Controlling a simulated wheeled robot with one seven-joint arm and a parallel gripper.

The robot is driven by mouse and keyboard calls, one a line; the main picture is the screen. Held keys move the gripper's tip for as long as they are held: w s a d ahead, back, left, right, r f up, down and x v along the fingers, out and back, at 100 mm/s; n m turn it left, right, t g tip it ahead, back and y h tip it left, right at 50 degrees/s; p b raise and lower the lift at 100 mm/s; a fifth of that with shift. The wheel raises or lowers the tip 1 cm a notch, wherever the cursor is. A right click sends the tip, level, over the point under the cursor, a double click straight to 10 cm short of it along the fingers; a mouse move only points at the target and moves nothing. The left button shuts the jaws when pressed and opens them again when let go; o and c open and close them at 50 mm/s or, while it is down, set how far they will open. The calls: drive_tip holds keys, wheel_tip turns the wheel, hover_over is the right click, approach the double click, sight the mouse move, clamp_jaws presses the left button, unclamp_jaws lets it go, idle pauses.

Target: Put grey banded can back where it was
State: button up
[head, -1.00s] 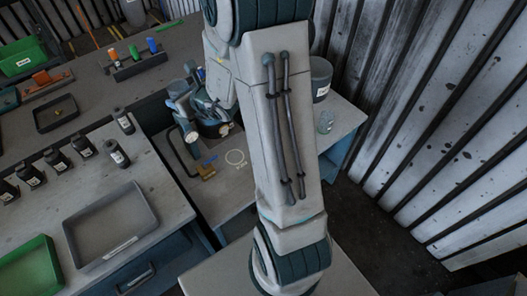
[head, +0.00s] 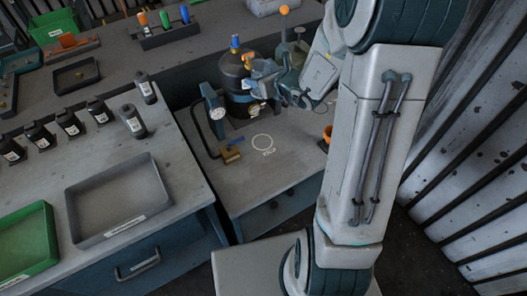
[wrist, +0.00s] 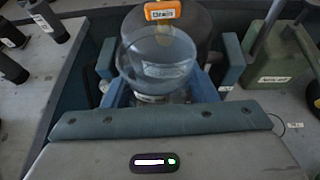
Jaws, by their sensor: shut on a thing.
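My gripper (head: 266,78) is at the dark tank on the lower bench in the head view. In the wrist view its blue fingers (wrist: 167,78) stand on both sides of a see-through bluish-grey round vessel (wrist: 155,62) with a paler band and are shut on it. I cannot tell whether this vessel is the grey banded can, as no clearly grey banded can shows. A pale ring mark (head: 262,142) with small lettering lies bare on the lower bench, in front of the tank.
The dark tank (head: 236,72), a gauge (head: 216,112) and a brass padlock-like piece (head: 230,155) crowd the lower bench. Several black bottles (head: 133,121) and a grey tray (head: 118,203) stand on the left bench. An orange-rimmed item (head: 327,134) is beside my arm.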

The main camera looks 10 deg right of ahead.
drive_tip(key=shift+n+g+y, duration=0.4)
drive_tip(key=shift+n+y, duration=0.2)
drive_tip(key=shift+n, duration=0.1)
wheel_tip(320, 180, down, 24)
drive_tip(key=b, duration=1.8)
drive_tip(key=shift+w+d+f, duration=0.1)
drive_tip(key=shift+d+f, duration=0.05)
drive_tip(key=shift+f, duration=0.05)
drive_tip(key=shift+f, duration=0.2)
drive_tip(key=o, duration=1)
drive_tip(key=shift+o, duration=0.2)
drive_tip(key=shift+r, duration=0.1)
